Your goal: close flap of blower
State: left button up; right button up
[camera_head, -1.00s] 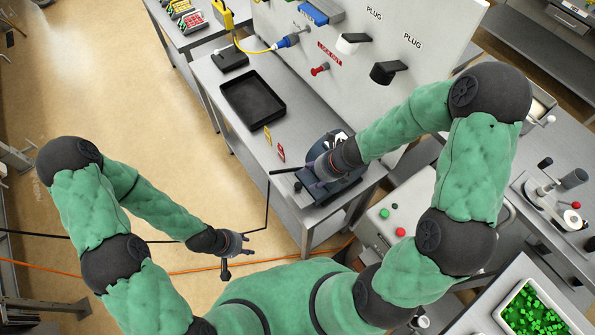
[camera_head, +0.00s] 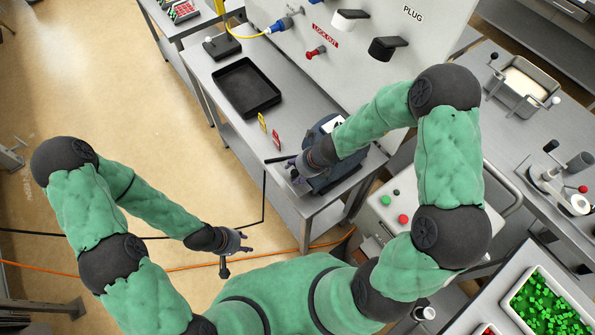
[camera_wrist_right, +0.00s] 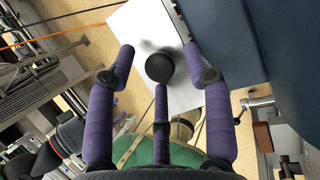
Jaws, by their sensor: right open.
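The blower (camera_head: 345,176) is a dark blue unit on the near end of the grey table, partly hidden by my right arm. Its blue side (camera_wrist_right: 275,55) fills the right of the right wrist view. My right gripper (camera_head: 297,181) is at the blower's left side, near the table's front edge. In the right wrist view its purple fingers (camera_wrist_right: 160,75) are spread, with a black round knob (camera_wrist_right: 159,67) between them; I cannot tell whether they touch it. I cannot make out the flap's position. My left gripper (camera_head: 238,256) is empty over the floor, its fingers spread.
A black tray (camera_head: 246,88) and small yellow and red tags (camera_head: 276,140) are on the table. A panel with plugs (camera_head: 365,60) stands behind. A box with green and red buttons (camera_head: 388,218) is right of the blower. Cables cross the floor.

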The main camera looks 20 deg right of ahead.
grip_shut()
